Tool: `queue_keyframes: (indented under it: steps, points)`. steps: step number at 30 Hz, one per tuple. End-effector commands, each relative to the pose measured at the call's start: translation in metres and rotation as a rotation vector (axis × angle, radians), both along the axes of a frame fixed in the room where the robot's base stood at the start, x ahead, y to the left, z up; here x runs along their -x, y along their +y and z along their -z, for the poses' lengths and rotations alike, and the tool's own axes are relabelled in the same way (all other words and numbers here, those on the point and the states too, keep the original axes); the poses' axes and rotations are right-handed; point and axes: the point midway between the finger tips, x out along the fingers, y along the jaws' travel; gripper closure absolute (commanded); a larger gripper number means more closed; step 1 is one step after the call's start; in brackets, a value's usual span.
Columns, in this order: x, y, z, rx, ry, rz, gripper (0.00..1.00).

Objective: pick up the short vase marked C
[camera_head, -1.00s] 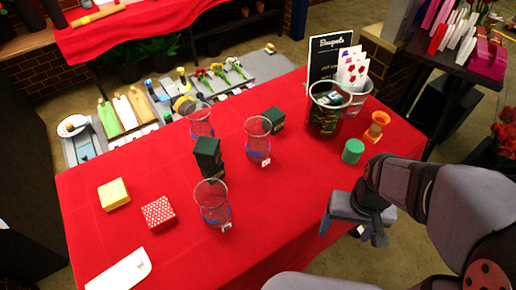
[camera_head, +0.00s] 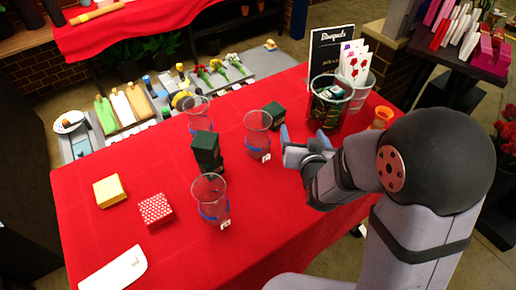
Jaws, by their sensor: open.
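Three clear glass vases with blue bands stand upright on the red table. One vase (camera_head: 257,133) is right of centre with a small white tag. A second vase (camera_head: 211,197) stands nearer the front, also with a white tag. A third vase (camera_head: 198,111) stands further back, partly hidden by a dark green box. The tag letters are too small to read, so I cannot tell which is C. My gripper (camera_head: 286,146) is open and empty, just right of the right-of-centre vase. Contact with the vase does not show.
A dark green box (camera_head: 207,150) stands between the vases; another green box (camera_head: 274,117) is behind the right-of-centre vase. A large container (camera_head: 327,105) with cards stands at back right. A yellow box (camera_head: 109,190) and a red dotted box (camera_head: 155,209) lie left. The front-middle cloth is clear.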

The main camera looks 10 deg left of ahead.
Motion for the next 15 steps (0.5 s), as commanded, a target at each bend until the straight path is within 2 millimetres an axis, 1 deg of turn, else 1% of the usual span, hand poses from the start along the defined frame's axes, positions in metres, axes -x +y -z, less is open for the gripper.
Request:
queue_keyframes:
  steps: [1,5,6,9,12,13,15]
  points:
    - [-0.002,0.011,-0.003,0.001,-0.068,-0.026,0.27]
    - [-0.003,0.035,-0.030,-0.003,-0.254,-0.076,0.27]
    - [0.001,0.048,-0.023,0.009,-0.294,-0.106,0.27]
    - [0.013,0.074,-0.018,0.030,-0.390,-0.168,0.27]
    - [0.025,0.093,-0.017,0.045,-0.473,-0.212,0.27]
    - [0.028,0.096,-0.014,0.048,-0.477,-0.220,0.27]
    - [0.032,0.099,0.005,0.046,-0.442,-0.221,0.27]
